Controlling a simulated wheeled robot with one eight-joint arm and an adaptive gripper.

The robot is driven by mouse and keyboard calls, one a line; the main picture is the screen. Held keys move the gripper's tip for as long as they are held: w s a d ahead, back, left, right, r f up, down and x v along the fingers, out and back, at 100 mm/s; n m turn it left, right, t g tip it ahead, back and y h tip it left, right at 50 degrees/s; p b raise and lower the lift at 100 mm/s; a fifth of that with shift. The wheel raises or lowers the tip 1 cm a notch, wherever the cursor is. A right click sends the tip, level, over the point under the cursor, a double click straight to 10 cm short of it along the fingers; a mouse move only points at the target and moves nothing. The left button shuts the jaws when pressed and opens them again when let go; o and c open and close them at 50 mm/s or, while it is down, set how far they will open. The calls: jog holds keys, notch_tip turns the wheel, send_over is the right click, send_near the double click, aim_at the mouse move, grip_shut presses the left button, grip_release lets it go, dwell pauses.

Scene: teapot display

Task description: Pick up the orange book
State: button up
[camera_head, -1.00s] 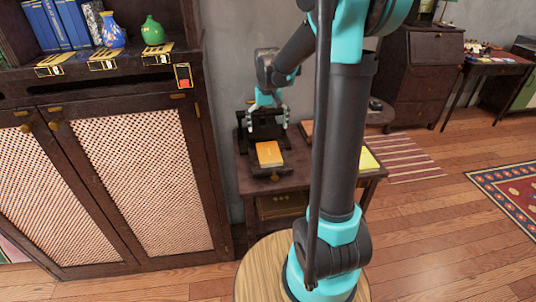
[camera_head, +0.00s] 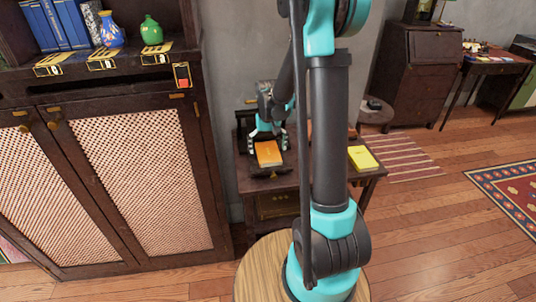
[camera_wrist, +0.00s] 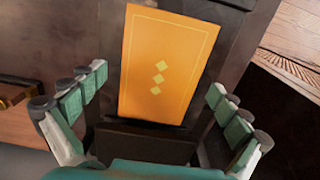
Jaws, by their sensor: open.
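The orange book (camera_head: 267,153) leans face up on a dark stand on the small dark wooden table, left of my arm in the head view. In the wrist view the orange book (camera_wrist: 167,65) shows its cover with several pale diamonds, upright in the picture. My gripper (camera_head: 268,140) is open, right at the book in the head view. In the wrist view the fingers of my gripper (camera_wrist: 155,95) are spread to the left and right of the book's lower part, with gaps on both sides.
A yellow book (camera_head: 362,158) lies on the right of the dark table (camera_head: 285,182), partly beyond my arm. A tall cabinet (camera_head: 135,185) with lattice doors stands close on the left, with blue and green vases on its shelf.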

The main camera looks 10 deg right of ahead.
jog(key=shift+c, duration=0.5)
jog(key=c, duration=1.2)
jog(key=shift+r, duration=0.1)
jog(key=shift+c, duration=0.2)
